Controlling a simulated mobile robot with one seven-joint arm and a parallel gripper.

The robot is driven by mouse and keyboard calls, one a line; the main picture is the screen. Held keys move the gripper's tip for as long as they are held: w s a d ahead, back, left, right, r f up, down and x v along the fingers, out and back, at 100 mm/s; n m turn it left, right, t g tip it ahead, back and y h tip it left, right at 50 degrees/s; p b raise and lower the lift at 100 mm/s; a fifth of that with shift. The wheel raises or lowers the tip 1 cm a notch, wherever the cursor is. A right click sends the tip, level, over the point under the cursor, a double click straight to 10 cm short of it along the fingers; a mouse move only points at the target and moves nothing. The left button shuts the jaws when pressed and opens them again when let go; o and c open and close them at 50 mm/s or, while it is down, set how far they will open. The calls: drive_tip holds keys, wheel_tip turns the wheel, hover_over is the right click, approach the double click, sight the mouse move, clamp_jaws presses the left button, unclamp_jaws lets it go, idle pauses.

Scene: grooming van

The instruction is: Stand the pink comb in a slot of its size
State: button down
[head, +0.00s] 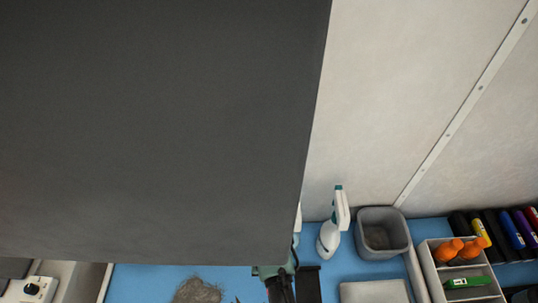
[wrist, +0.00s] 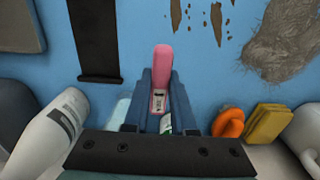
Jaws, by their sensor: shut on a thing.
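The pink comb (wrist: 163,58) is between the two blue-grey fingers of my gripper (wrist: 162,77) in the wrist view. Its rounded pink end sticks out past the fingertips, above the blue surface. A small label and a green-and-white patch show lower down between the fingers. My gripper is shut on the comb. In the head view a large dark panel hides much of the scene, and I cannot make out the comb there. No slot of the comb's size can be picked out clearly in either view.
A spray bottle (head: 329,236) and a grey bin (head: 362,240) stand by the wall. A pale divided caddy (head: 430,277) holds orange-handled things and a green item. Dark and coloured items (head: 511,229) line the far right. Hair (wrist: 298,35) lies on the blue surface (wrist: 140,20).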

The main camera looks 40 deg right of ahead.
drive_tip(key=shift+f, duration=1.65)
drive_tip(key=shift+f, duration=0.1)
drive_tip(key=c, duration=0.7)
unclamp_jaws()
drive_tip(key=shift+c, duration=0.2)
